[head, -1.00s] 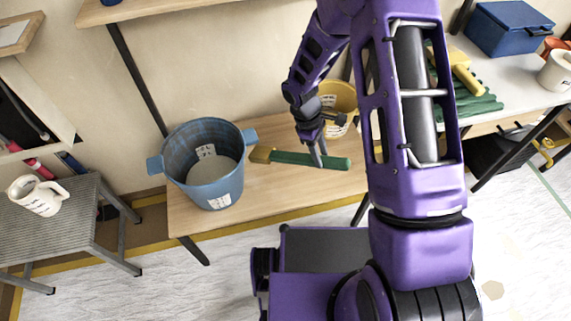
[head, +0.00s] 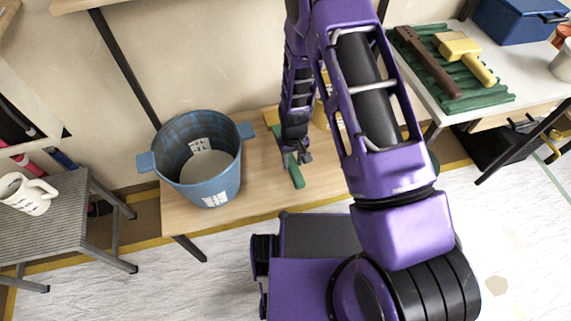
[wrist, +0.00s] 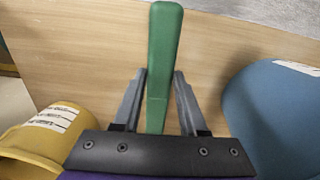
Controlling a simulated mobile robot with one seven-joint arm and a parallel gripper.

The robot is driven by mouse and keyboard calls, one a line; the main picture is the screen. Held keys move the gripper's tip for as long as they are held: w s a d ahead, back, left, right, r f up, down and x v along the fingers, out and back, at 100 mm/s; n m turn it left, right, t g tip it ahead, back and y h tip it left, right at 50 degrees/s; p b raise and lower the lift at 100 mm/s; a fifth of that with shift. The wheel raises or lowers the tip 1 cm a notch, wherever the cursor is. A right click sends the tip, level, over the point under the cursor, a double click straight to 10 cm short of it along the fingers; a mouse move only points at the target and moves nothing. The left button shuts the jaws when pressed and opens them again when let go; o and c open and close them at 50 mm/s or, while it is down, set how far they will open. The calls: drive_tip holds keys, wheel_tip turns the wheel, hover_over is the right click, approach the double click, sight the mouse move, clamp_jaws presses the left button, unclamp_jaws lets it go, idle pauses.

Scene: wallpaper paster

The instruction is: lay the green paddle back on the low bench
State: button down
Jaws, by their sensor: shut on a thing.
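The green paddle (head: 295,172) is between the fingers of my gripper (head: 293,158), over the wooden low bench (head: 257,178). Its yellow end (head: 271,115) points to the back, and the arm hides its middle. In the wrist view, the green handle (wrist: 163,50) runs between the two fingers of my gripper (wrist: 160,85) and past their tips. My gripper is shut on it. The bench top (wrist: 235,45) is behind the paddle. I cannot tell whether the paddle touches the bench.
A blue bucket (head: 222,178) stands on the bench left of the paddle. A yellow bucket (wrist: 40,145) is on the other side, mostly hidden by my arm in the head view. Bare bench lies between the blue bucket and the paddle. A white table (head: 532,88) stands at right.

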wheel_tip(320, 180, down, 9)
drive_tip(key=shift+f+b, duration=0.15)
drive_tip(key=shift+b, duration=0.65)
drive_tip(key=shift+c, duration=2.2)
unclamp_jaws()
